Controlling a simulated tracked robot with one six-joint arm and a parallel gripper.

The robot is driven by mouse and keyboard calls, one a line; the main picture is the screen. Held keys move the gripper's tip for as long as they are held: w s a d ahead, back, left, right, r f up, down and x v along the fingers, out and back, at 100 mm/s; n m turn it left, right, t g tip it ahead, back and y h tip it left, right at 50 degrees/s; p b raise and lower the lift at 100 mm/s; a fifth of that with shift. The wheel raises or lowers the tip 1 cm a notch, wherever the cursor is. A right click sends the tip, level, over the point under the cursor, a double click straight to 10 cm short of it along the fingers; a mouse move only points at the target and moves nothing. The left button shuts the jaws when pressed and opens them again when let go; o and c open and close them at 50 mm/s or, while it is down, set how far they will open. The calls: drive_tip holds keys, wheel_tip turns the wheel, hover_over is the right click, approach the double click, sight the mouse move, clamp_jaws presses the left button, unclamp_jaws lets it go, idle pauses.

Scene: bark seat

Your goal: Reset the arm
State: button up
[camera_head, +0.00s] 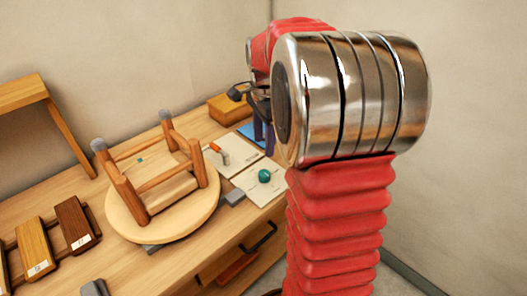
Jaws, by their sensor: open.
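My arm stands in the right half of the head view, with a red ribbed column and a large shiny metal joint on top. A red link runs back behind that joint. My gripper (248,96) shows only in part as small dark pieces left of the metal joint, above the back of the bench. It looks open, and I see nothing held in it. The rest of it is hidden behind the joint.
The wooden bench (60,200) runs along the wall. Wood samples (75,224) lie at left, below a wooden frame (50,100). Bare wall is at right.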

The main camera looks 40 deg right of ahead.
drive_tip(key=shift+r, duration=0.55)
drive_tip(key=s+a+r+n+t, duration=0.1)
drive_tip(key=s+a+n+t, duration=0.1)
drive_tip(key=s+a+n, duration=0.6)
drive_tip(key=s+a+r+n+t, duration=0.2)
drive_tip(key=s+a+n+t, duration=0.1)
drive_tip(key=s+a+n, duration=0.6)
drive_tip(key=a+n, duration=0.3)
drive_tip(key=a, duration=0.2)
drive_tip(key=shift+a+t, duration=0.3)
